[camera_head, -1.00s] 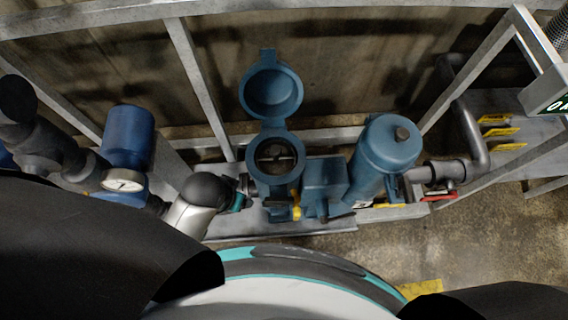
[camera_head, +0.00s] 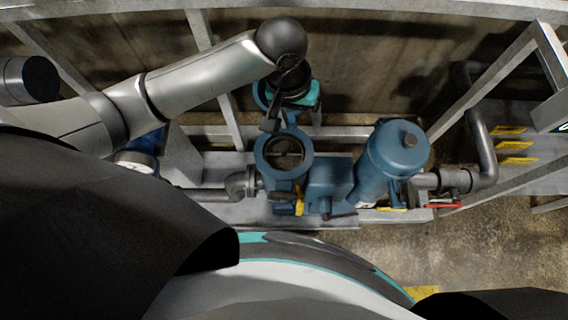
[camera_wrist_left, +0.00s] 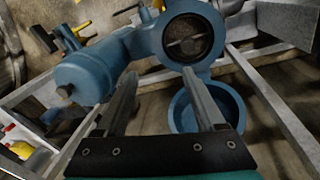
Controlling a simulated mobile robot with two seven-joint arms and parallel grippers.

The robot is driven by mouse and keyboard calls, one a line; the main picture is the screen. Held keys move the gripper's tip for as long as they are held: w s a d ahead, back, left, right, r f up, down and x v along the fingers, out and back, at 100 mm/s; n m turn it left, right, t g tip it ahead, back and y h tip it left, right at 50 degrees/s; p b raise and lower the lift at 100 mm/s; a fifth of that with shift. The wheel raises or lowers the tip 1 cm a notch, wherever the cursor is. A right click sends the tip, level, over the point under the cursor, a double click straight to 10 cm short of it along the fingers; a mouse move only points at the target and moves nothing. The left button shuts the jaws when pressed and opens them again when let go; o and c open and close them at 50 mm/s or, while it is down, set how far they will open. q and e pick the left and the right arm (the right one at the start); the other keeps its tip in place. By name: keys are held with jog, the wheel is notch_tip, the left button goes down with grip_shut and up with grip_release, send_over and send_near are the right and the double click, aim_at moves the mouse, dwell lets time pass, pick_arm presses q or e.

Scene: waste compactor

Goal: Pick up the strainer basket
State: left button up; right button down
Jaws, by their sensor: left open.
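The strainer basket (camera_head: 287,153) sits inside the round opening of the blue strainer housing (camera_head: 265,160). A thin bar crosses its dark mouth; its sides are hidden in the housing. In the left wrist view the basket (camera_wrist_left: 188,40) shows beyond the fingers, upper right of centre. The housing's blue lid (camera_head: 260,94) is swung open, mostly covered by my left gripper in the head view. My left gripper (camera_head: 292,117) is open and empty, over the lid side of the opening, apart from the basket. It also shows in the left wrist view (camera_wrist_left: 158,74). My right gripper is out of view.
A blue cylindrical vessel (camera_head: 394,155) and a blue box-shaped body (camera_head: 328,182) stand right of the housing. A grey pipe (camera_head: 205,194) joins from the left. Metal frame bars (camera_head: 487,75) surround the equipment. Open floor (camera_head: 470,240) shows at lower right.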

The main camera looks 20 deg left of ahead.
pick_arm(q)
jog(key=a+r+n+y, duration=0.1)
jog(key=a+r, duration=0.1)
jog(key=a, duration=0.1)
jog(key=b, duration=0.2)
send_near(284, 144)
jog(key=shift+g, duration=0.4)
jog(key=f, duration=0.3)
jog(key=w+d+f, duration=0.1)
jog(key=f, duration=0.1)
jog(key=shift+f, duration=0.35)
notch_tip(284, 144, down, 5)
jog(key=shift+s+a+b, duration=0.15)
jog(key=shift+b, duration=0.75)
grip_shut()
jog(key=shift+r, duration=0.1)
